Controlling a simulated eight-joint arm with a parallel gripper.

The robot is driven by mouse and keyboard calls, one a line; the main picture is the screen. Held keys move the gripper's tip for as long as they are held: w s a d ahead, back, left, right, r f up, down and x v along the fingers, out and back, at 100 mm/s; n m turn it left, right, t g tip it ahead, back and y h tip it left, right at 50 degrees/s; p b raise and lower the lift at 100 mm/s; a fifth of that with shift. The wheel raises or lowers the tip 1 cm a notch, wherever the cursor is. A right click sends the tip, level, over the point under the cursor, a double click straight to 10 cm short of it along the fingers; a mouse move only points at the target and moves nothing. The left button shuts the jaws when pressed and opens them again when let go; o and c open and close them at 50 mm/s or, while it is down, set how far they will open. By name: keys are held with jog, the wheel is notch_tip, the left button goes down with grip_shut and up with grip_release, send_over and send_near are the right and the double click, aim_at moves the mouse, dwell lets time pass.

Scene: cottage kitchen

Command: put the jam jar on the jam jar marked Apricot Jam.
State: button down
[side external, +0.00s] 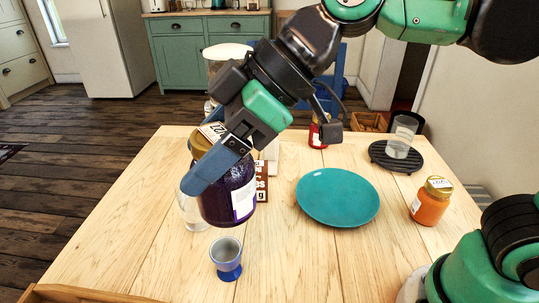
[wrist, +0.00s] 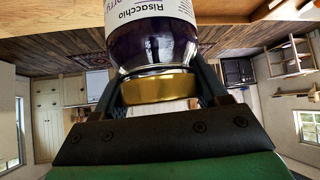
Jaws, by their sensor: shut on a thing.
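My gripper (side external: 213,170) is shut on a dark purple jam jar (side external: 214,207) with a gold lid and a white label, at the left of the table. The jar is tilted slightly and seems to be held over the tabletop. In the wrist view the same jar (wrist: 155,48) sits between the two fingers, its gold lid nearest the palm. An orange jam jar (side external: 428,208) with a gold lid stands upright at the right of the table, well apart from my gripper. Its label is too small to read. A red jar (side external: 318,133) stands at the back, partly hidden by my gripper.
A teal plate (side external: 337,197) lies between the held jar and the orange jar. A blue egg cup (side external: 227,260) stands in front. A clear glass (side external: 402,137) stands on a black trivet (side external: 378,155). A brown box (side external: 262,190) and clear glassware (side external: 190,211) are close behind the held jar.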

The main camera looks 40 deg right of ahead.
jog(key=w+d+r+m+t+h, duration=0.1)
jog(key=d+m+t+h, duration=0.15)
jog(key=d+m, duration=0.35)
jog(key=w+d+m+t+h, duration=0.2)
jog(key=d+m+h, duration=0.2)
jog(key=d, duration=0.3)
notch_tip(320, 180, up, 8)
jog(key=m+g+h, duration=0.9)
jog(key=m+g, duration=0.4)
jog(key=m, duration=1.2)
send_over(445, 182)
notch_tip(445, 182, down, 19)
jog(key=shift+f, duration=0.15)
jog(key=shift+c, duration=0.2)
grip_release()
jog(key=shift+f, duration=0.1)
